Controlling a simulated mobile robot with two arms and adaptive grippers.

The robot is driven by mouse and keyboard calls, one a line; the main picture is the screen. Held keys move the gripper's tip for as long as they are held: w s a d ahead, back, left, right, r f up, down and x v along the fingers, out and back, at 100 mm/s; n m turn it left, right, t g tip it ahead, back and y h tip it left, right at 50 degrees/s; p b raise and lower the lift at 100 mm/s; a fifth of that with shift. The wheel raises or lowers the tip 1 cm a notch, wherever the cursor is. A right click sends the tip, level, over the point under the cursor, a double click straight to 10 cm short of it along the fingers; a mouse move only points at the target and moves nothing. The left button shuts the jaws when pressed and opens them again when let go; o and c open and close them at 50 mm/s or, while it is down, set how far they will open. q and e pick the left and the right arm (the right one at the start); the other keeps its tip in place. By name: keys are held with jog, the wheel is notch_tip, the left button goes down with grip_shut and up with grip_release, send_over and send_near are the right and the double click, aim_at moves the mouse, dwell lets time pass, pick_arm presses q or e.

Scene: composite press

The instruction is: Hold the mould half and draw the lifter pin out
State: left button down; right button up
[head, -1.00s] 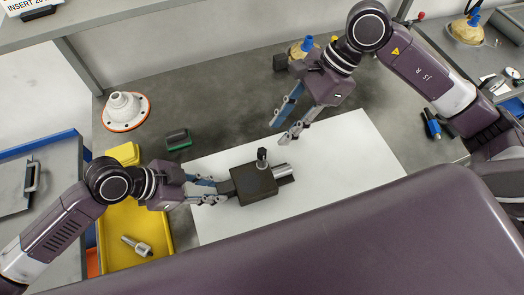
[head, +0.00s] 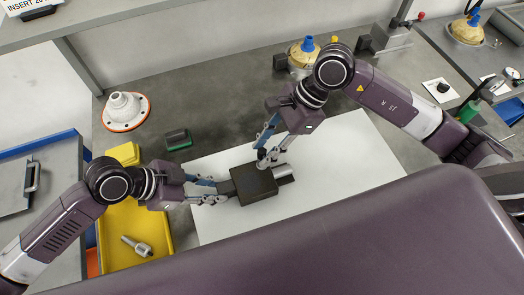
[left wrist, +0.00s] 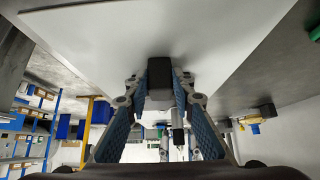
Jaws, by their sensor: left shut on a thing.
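The mould half (head: 254,186) is a dark block on the white sheet in the head view. A silver cylinder (head: 281,172) sticks out of its right side. The lifter pin (head: 262,154) stands upright at the block's far edge, with a dark top. My left gripper (head: 225,189) is shut on the left side of the mould half; the left wrist view shows the dark block (left wrist: 160,80) between its fingers. My right gripper (head: 267,155) is at the pin, fingers pointing down. Its fingertips partly cover the pin, and I cannot tell whether they grip it.
The white sheet (head: 340,165) is clear to the right of the block. A yellow tray (head: 115,225) with a metal part (head: 137,246) lies at the left. A green-and-black block (head: 178,139) and a white flanged cone (head: 126,108) stand behind it on the grey bench.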

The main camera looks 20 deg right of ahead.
jog(key=shift+c, duration=0.6)
grip_shut()
jog(key=shift+r, duration=0.25)
jog(key=shift+r, duration=3.6)
pick_arm(q)
jog(key=c, duration=1.6)
grip_release()
jog(key=shift+r, duration=0.1)
